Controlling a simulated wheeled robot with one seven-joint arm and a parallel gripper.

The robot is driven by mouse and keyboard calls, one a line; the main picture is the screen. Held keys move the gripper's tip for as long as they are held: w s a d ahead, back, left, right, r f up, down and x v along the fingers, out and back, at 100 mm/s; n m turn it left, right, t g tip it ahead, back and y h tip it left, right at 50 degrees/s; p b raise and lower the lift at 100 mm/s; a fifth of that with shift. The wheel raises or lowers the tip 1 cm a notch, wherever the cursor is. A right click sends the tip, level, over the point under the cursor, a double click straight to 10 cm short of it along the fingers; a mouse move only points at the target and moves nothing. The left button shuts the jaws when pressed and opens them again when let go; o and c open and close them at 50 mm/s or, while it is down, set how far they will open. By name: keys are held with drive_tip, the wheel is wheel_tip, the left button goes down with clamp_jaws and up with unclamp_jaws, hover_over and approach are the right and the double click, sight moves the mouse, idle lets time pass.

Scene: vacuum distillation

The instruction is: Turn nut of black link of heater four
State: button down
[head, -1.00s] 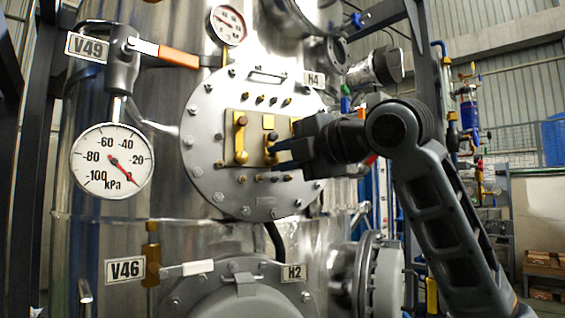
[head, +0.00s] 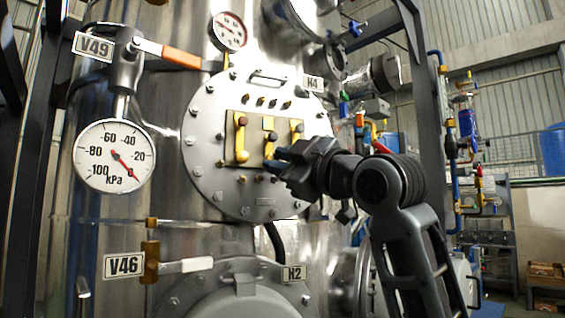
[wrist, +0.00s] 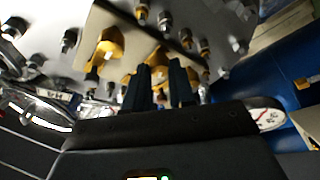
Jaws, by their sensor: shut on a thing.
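Heater four is the round grey bolted flange (head: 210,125) beside the H4 tag (head: 312,83) in the head view. Its tan plate carries three upright golden links: the left link (head: 241,140), the middle link (head: 268,126) and the right link (head: 297,128). Dark pieces show on the links; which one is the black link is hard to tell. My gripper (head: 274,161) reaches in from the right, at the lower end of the middle link. In the wrist view its two dark fingers (wrist: 160,88) close around a golden nut, which they mostly hide.
Bolts and small brass fittings ring the plate. A pressure gauge (head: 114,156) and valve V49's orange-tipped handle (head: 168,53) are at the left. Valve V46's handle (head: 185,266) and the H2 flange (head: 240,300) lie below. A small gauge (head: 229,31) sits above.

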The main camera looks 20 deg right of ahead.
drive_tip(key=m+h, duration=0.1)
drive_tip(key=m, duration=0.1)
drive_tip(key=m+t+h, duration=0.1)
drive_tip(key=m, duration=0.2)
drive_tip(key=m+h+p, duration=0.1)
drive_tip(key=m, duration=0.1)
drive_tip(key=shift+a+f+t, duration=0.2)
drive_tip(key=shift+f+t, duration=0.1)
drive_tip(key=shift+t, duration=0.1)
drive_tip(key=shift+m, duration=0.4)
drive_tip(key=c, duration=0.9)
unclamp_jaws()
drive_tip(key=shift+r, duration=0.1)
drive_tip(key=shift+c, duration=0.2)
drive_tip(key=b+v, duration=0.1)
drive_tip(key=v, duration=0.6)
drive_tip(key=shift+s+f, duration=0.2)
drive_tip(key=shift+s, duration=0.15)
